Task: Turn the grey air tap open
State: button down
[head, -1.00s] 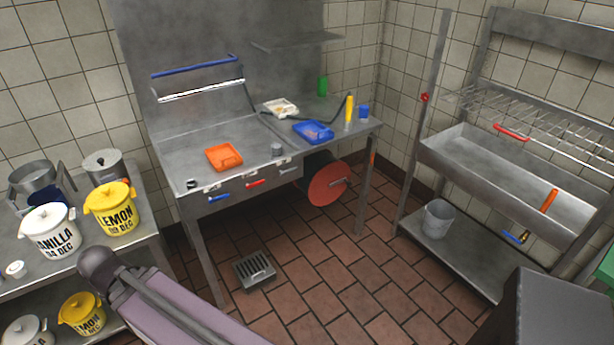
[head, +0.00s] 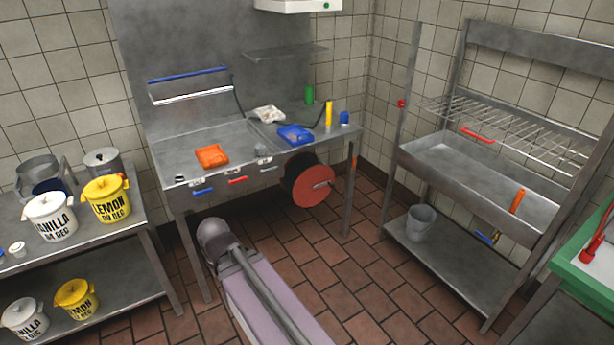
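A steel worktable (head: 215,140) stands against the back wall. Three lever taps sit along its front edge, below small white labels. The grey tap (head: 269,168) is the rightmost; its lever lies roughly along the table edge. The red tap (head: 238,181) is in the middle and the blue tap (head: 204,191) is at the left. The labels are too small to read. My gripper is not in view; only a link of my arm shows at the bottom middle, in front of and below the table.
A hose reel with a red disc (head: 314,186) is under the table's right end, close to the grey tap. Orange (head: 211,157) and blue (head: 296,135) trays lie on the table. A shelf with tubs (head: 106,200) is left, a steel sink (head: 490,185) right. Tiled floor between is open.

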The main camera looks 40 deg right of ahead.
aim_at(267, 171)
jog(key=u, duration=0.05)
jog(key=k, duration=0.3)
jog(key=z, duration=0.8)
jog(key=i, duration=2.1)
jog(key=z, duration=0.15)
jog(key=k, duration=1.25)
jog(key=u, duration=0.15)
